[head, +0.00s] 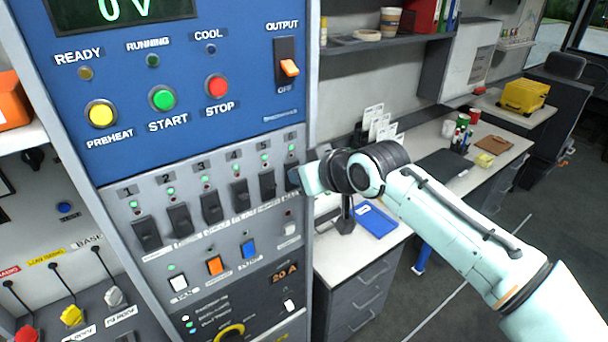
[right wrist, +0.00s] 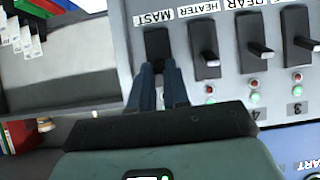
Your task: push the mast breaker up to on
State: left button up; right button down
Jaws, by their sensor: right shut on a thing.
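The mast breaker (right wrist: 157,42) is a black switch with a "MAST" label beside it. It is the rightmost, number 6, in the row of breakers on the grey panel, and in the head view its lower part (head: 291,174) is partly hidden by my gripper. My right gripper (head: 299,177) is at this breaker from the right. In the right wrist view its dark fingers (right wrist: 160,85) are close together at the switch, shut on its lever. The lever tip is hidden between them, so its up or down position cannot be told. My left gripper is not in view.
Several similar breakers, such as the heater breaker (right wrist: 206,55), stand close beside the mast one. Coloured rocker switches (head: 215,265) sit below, and a blue panel (head: 190,130) with start and stop buttons above. A desk (head: 440,175) stands at right.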

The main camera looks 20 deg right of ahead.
dwell(0.5)
jog(key=c, duration=1.1)
grip_release()
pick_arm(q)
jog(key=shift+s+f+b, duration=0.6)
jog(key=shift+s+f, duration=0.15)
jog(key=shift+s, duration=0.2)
pick_arm(e)
jog(key=v, duration=1.3)
jog(key=shift+r, duration=0.3)
